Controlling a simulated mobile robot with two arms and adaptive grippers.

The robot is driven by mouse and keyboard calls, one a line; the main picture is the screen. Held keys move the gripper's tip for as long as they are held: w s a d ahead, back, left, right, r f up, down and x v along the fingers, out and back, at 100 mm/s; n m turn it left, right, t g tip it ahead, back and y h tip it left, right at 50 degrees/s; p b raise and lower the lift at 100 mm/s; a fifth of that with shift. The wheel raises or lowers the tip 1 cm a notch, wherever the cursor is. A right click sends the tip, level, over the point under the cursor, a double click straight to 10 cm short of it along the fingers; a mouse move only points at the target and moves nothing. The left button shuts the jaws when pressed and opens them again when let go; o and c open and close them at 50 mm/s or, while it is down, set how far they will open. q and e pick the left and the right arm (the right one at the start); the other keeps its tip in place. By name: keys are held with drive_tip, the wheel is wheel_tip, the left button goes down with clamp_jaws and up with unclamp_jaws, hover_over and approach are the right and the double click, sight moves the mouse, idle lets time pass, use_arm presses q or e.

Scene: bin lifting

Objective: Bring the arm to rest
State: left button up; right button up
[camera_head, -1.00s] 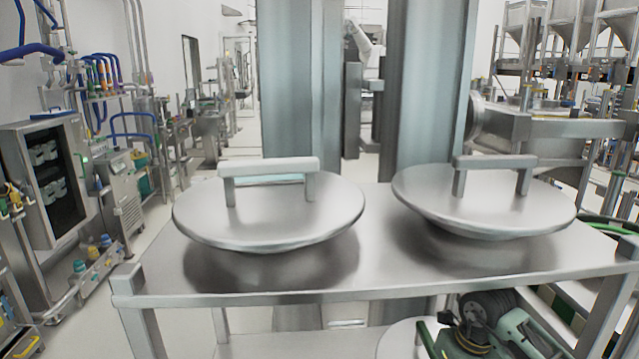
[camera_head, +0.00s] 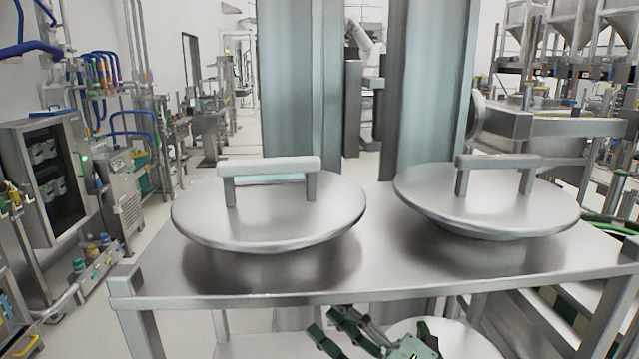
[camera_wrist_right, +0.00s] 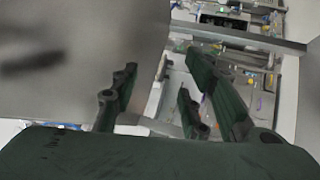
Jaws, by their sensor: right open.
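My right gripper (camera_head: 334,325) is at the bottom edge of the head view, low in front of the steel table (camera_head: 375,297). Its dark green fingers point left and are apart, with nothing between them. In the right wrist view the open gripper (camera_wrist_right: 160,85) shows two separated green fingers and an empty gap. Most of my right arm is out of the frame. My left gripper is not in view.
Two round steel lids with bar handles, a left lid (camera_head: 270,215) and a right lid (camera_head: 490,205), sit on the table. A round pale surface (camera_head: 450,340) shows below the tabletop. Large steel columns (camera_head: 425,90) stand behind.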

drive_tip(key=w+d+f+m+t+h, duration=0.25)
drive_tip(key=d+m+t+h, duration=0.45)
drive_tip(key=d+m+h, duration=0.7)
drive_tip(key=s+d+f+m+g+h, duration=0.2)
drive_tip(key=s+d+f+m+g, duration=0.1)
drive_tip(key=f+m, duration=0.3)
drive_tip(key=s+d+f+m+g+h, duration=0.3)
drive_tip(key=s+f+g, duration=0.1)
drive_tip(key=f, duration=0.4)
drive_tip(key=s+a+f+m+g+y, duration=0.1)
drive_tip(key=s+f+g, duration=0.5)
drive_tip(key=s, duration=0.5)
drive_tip(key=s+a+f+m+g+y, duration=0.2)
drive_tip(key=s+f+g, duration=0.2)
drive_tip(key=s+f, duration=0.55)
wheel_tip(320, 180, down, 22)
drive_tip(key=s+g, duration=0.1)
drive_tip(key=s, duration=0.1)
drive_tip(key=s+d+f+g, duration=0.1)
drive_tip(key=s+f, duration=0.8)
drive_tip(key=s+d+f, duration=0.2)
drive_tip(key=s+f, duration=0.7)
drive_tip(key=shift+d+f+n+g+h, duration=0.15)
drive_tip(key=shift+d+n+g+h, duration=0.15)
drive_tip(key=shift+g, duration=0.1)
